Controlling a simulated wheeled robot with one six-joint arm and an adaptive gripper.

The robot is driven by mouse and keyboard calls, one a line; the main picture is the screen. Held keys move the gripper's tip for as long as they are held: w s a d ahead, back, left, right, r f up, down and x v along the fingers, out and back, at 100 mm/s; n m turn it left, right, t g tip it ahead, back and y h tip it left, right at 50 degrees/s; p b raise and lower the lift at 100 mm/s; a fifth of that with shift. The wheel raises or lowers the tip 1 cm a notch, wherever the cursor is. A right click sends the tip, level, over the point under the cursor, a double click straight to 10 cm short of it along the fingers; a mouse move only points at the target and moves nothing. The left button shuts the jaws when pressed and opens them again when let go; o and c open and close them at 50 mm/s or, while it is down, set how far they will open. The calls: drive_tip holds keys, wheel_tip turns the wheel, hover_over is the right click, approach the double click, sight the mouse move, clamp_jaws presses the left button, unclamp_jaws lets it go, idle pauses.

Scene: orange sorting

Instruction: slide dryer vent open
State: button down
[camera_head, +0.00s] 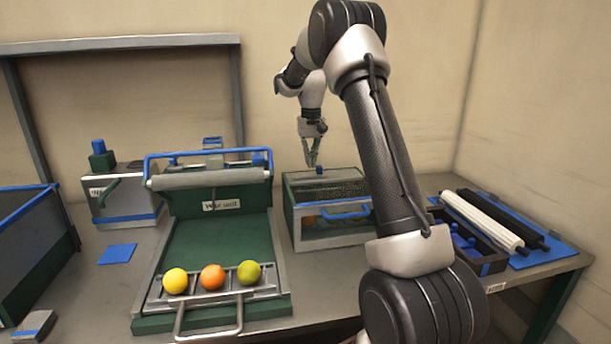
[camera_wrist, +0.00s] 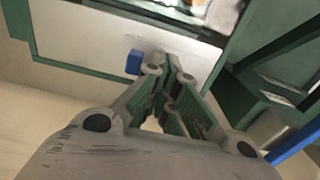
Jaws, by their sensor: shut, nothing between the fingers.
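The dryer appears to be the green and grey box (camera_head: 290,222) with a clear front and a blue handle, in the middle of the table in the head view. A small blue knob (camera_head: 319,171) stands on its top, likely the vent's slide tab; it also shows as a blue tab (camera_wrist: 134,62) on a pale panel in the wrist view. My gripper (camera_head: 312,164) points down over the dryer's top, close beside the knob. In the wrist view its fingertips (camera_wrist: 170,74) are together and empty, just right of the tab. I cannot tell whether they touch it.
Left of the dryer stands the green wax unit (camera_head: 180,240) with a roller and a rack holding yellow, orange and green fruits. A tray with white and black rollers (camera_head: 483,219) lies at right. A blue pad (camera_head: 117,254) lies flat at left.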

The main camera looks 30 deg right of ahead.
sight(345, 173)
drive_tip(key=shift+f, duration=0.15)
drive_tip(key=shift+f, duration=1.2)
drive_tip(key=shift+s+d, duration=0.55)
drive_tip(key=shift+d, duration=1.4)
drive_tip(key=shift+s+d, duration=0.6)
drive_tip(key=shift+d, duration=1.35)
drive_tip(key=shift+s+d, duration=0.55)
drive_tip(key=shift+d, duration=1.4)
wheel_tip(345, 173, up, 7)
drive_tip(key=a, duration=0.1)
drive_tip(key=shift+w, duration=0.2)
